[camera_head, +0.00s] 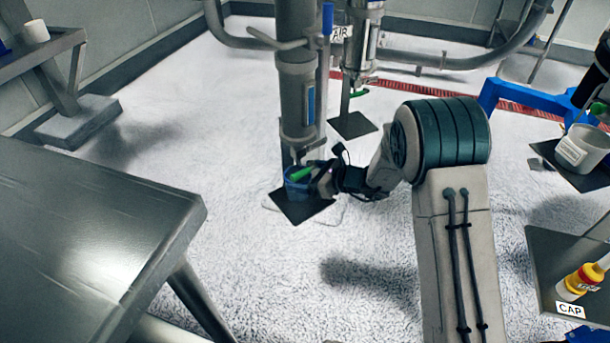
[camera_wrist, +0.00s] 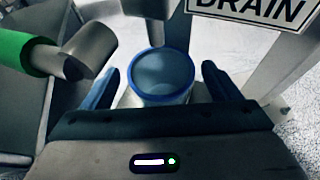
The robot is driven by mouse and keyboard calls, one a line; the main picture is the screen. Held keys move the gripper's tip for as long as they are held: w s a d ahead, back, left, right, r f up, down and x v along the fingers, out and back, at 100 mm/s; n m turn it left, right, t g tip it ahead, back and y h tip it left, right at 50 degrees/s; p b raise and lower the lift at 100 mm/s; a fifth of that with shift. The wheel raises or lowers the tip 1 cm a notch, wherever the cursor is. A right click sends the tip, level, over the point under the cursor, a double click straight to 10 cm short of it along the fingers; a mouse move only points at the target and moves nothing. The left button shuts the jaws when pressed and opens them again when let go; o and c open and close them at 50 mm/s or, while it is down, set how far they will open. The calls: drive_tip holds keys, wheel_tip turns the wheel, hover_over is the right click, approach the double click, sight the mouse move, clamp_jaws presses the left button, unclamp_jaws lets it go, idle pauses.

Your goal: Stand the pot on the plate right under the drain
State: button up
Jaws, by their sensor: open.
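The blue pot (camera_head: 296,188) stands on the dark square plate (camera_head: 300,210) at the foot of the grey column, close under the green-handled drain valve (camera_head: 302,174). In the wrist view the pot (camera_wrist: 164,76) is upright, with a blue rim, and the DRAIN sign (camera_wrist: 255,10) hangs behind it to the right. The drain's green handle (camera_wrist: 25,50) and metal pipe show at the left there. My gripper (camera_head: 314,180) is open, and its fingers (camera_wrist: 160,85) lie to either side of the pot with gaps. Whether the pot is exactly under the outlet I cannot tell.
A metal table (camera_head: 90,230) fills the left front. A second plate (camera_head: 352,125) lies behind, under the AIR sign (camera_head: 341,32).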

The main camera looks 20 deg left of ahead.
drive_tip(key=p+v, duration=0.2)
drive_tip(key=v, duration=1)
drive_tip(key=shift+p, duration=0.35)
drive_tip(key=s+d+r+n+g+h, duration=0.3)
drive_tip(key=s+d+r+n+h, duration=0.1)
drive_tip(key=s+d+r+n, duration=0.5)
drive_tip(key=s+d+r+n+t+h, duration=0.1)
drive_tip(key=s+d+n+h, duration=0.3)
drive_tip(key=d, duration=0.6)
drive_tip(key=s+d+r+n+t+h, duration=0.1)
drive_tip(key=s+d+n+h, duration=0.4)
drive_tip(key=s+d, duration=0.3)
drive_tip(key=d+n, duration=0.1)
drive_tip(key=d, duration=0.2)
drive_tip(key=shift+d+r+t, duration=0.2)
drive_tip(key=shift+d+t, duration=0.05)
drive_tip(key=shift+t, duration=0.15)
